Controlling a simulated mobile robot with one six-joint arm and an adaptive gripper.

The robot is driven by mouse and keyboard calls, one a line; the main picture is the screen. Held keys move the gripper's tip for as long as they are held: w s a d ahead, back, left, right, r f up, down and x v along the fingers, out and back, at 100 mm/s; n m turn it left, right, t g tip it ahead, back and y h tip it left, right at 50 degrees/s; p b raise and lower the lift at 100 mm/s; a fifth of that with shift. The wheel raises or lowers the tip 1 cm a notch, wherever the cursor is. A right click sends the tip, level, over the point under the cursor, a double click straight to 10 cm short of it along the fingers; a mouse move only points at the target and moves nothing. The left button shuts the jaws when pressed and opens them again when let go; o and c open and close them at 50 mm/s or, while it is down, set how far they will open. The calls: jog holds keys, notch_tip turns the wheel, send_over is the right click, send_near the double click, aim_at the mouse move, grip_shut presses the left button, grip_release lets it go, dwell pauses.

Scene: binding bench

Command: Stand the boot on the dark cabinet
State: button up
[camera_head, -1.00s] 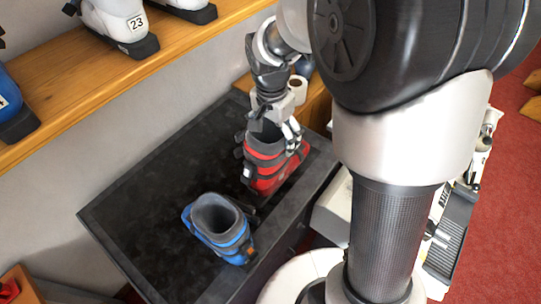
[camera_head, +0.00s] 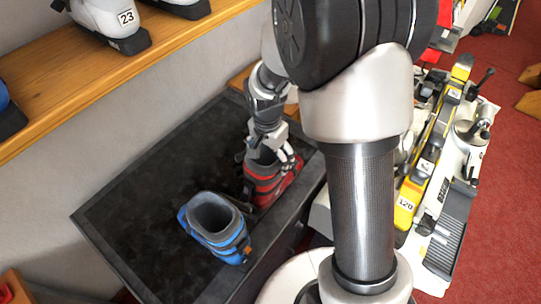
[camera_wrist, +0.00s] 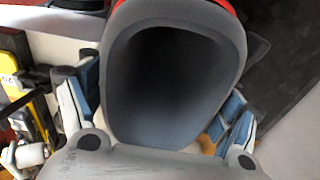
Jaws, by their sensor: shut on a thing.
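The red boot (camera_head: 268,185) with black parts is upright over the right part of the dark cabinet top (camera_head: 150,190). I cannot tell whether its sole touches the surface. My gripper (camera_head: 272,150) comes down from above and is shut on its upper part. In the wrist view, the boot's grey collar (camera_wrist: 228,60) and dark opening fill the middle, with a little red at the top edge. The blue finger pads of my gripper (camera_wrist: 160,110) lie on either side of the collar.
A blue boot (camera_head: 217,228) stands on the cabinet, front left of the red one. The cabinet's left and back top is clear. A wooden shelf (camera_head: 100,75) with white boots (camera_head: 110,22) runs along the wall. A white bench machine with a yellow ski (camera_head: 405,205) is at right.

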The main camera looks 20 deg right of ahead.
jog(key=o, duration=0.9)
jog(key=shift+f, duration=0.1)
jog(key=o, duration=0.4)
jog(key=shift+o, duration=0.2)
notch_tip(320, 180, up, 12)
jog(key=p, duration=0.2)
jog(key=s+r+n+t, duration=0.2)
jog(key=s+r+n, duration=0.3)
jog(key=s, duration=0.5)
jog(key=s+r+n+t, duration=0.2)
jog(key=s+r+n, duration=0.3)
jog(key=s, duration=0.6)
jog(key=shift+a+r+n+y, duration=0.15)
jog(key=shift+r+n+y, duration=0.2)
jog(key=shift+r, duration=0.4)
